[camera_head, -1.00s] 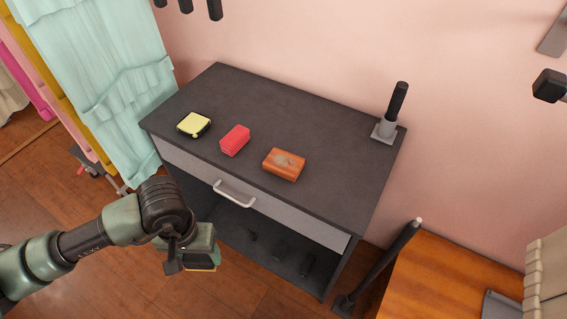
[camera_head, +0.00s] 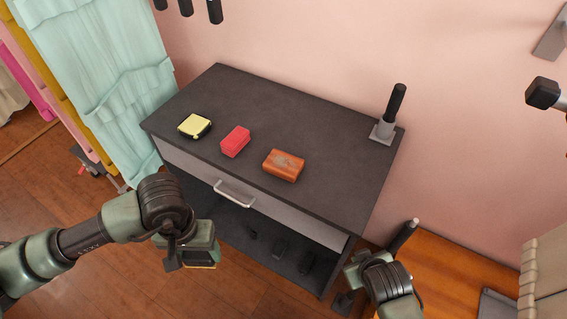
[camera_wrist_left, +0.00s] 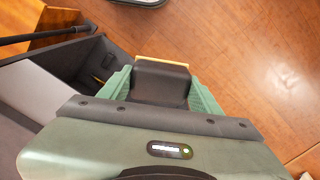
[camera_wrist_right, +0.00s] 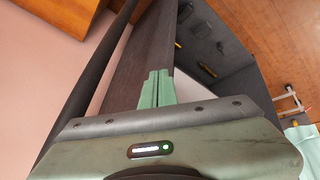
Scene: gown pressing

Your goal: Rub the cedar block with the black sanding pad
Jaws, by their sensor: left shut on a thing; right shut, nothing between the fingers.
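The cedar block (camera_head: 284,163), orange-brown with a greyish patch on top, lies on the dark cabinet top (camera_head: 300,115) near its front edge. My left gripper (camera_head: 203,255) is shut on a dark pad with a yellowish edge, apparently the black sanding pad. The pad (camera_wrist_left: 162,82) fills the space between the green fingers in the left wrist view. This gripper is in front of the cabinet, apart from the cedar block. My right gripper (camera_head: 358,262) is in front of the cabinet's right side. Its fingers (camera_wrist_right: 155,88) are shut and empty in the right wrist view.
A red block (camera_head: 235,141) and a yellow-topped dark pad (camera_head: 195,125) lie left of the cedar block. A black-handled tool stands on a grey base (camera_head: 383,132) at the right rear. The drawer handle (camera_head: 234,193) sticks out in front. A wooden surface (camera_head: 450,270) is at right.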

